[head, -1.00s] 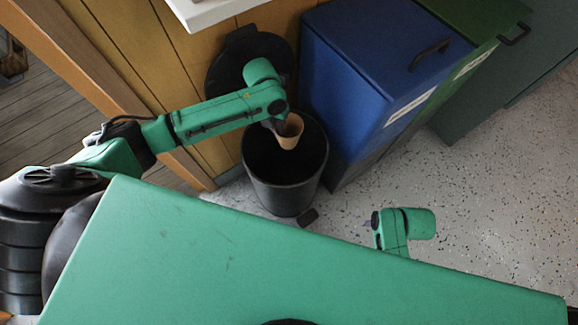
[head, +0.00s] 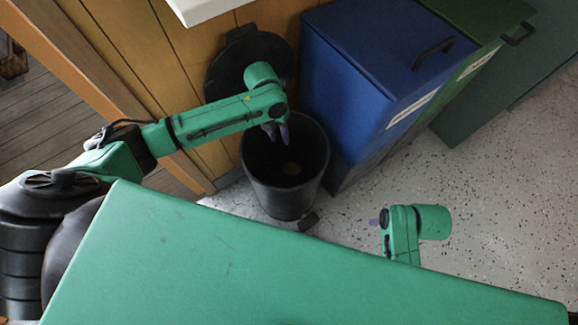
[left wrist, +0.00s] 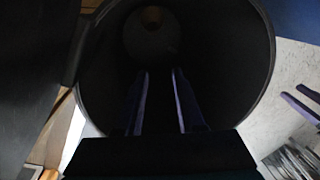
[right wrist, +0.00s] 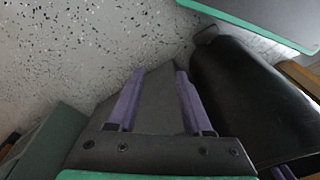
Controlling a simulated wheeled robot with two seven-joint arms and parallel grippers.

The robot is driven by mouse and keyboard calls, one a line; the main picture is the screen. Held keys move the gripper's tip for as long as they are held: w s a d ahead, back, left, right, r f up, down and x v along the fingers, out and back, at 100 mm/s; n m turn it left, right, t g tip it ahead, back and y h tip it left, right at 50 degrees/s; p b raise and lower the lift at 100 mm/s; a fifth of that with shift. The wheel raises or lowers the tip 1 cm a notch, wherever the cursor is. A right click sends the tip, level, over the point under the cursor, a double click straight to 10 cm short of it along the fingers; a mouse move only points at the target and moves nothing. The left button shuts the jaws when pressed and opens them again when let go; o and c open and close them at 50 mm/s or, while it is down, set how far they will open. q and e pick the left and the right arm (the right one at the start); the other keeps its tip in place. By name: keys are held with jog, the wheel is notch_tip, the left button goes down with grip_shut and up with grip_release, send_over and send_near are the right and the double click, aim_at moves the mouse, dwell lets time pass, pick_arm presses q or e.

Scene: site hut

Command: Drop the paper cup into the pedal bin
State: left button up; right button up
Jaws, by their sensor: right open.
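The black pedal bin (head: 285,190) stands on the floor with its lid (head: 228,72) raised against the wood wall. The paper cup (head: 291,168) is a dim tan shape down inside the bin; it also shows deep in the dark bin in the left wrist view (left wrist: 151,17). My left gripper (head: 277,137) is above the bin's mouth, pointing down, with its fingers apart and nothing between them, as the left wrist view (left wrist: 159,75) shows. My right gripper (right wrist: 157,75) is open and empty, low beside the bin, which shows at the right of the right wrist view (right wrist: 250,100).
A blue bin cabinet (head: 375,70) stands just right of the pedal bin, with a green one (head: 480,25) beyond it. A white ledge (head: 205,8) juts from the wall above. The speckled floor (head: 490,190) at the right is clear.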

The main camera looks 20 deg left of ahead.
pick_arm(q)
notch_tip(320, 180, up, 14)
jog(key=w+p, duration=0.2)
jog(key=p, duration=0.1)
jog(key=shift+w+p, duration=0.3)
jog(key=shift+w, duration=0.05)
pick_arm(e)
notch_tip(320, 180, down, 9)
jog(key=s+d, duration=0.2)
jog(key=shift+s, duration=0.25)
pick_arm(q)
jog(key=shift+d+r, duration=0.1)
pick_arm(e)
jog(key=shift+f, duration=0.1)
